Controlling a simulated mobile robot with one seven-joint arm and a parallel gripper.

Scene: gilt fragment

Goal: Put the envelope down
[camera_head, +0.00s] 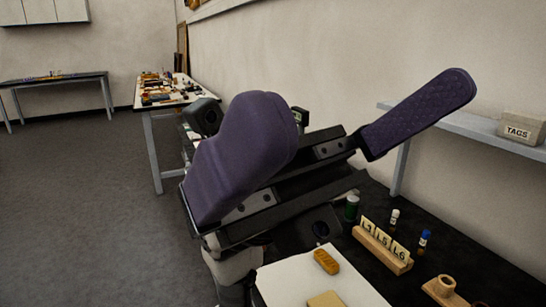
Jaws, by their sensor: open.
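My gripper (362,92) fills the middle of the view, with two purple-padded fingers spread wide apart. Nothing shows between the fingers. I see no thing that is clearly an envelope. A tan flat piece (326,299) lies on a white board (285,280) at the bottom and is cut off by the frame edge; I cannot tell whether it is the envelope. A small orange-brown block (326,262) lies on the same board, below and beyond the gripper. The gripper hides part of the dark bench.
A wooden holder (383,249) with lettered cards stands right of the board, near small bottles (424,240) and a wooden ring piece (444,287). A wall shelf holds a TAGS box (520,128). A cluttered table (152,109) stands behind. The floor at left is clear.

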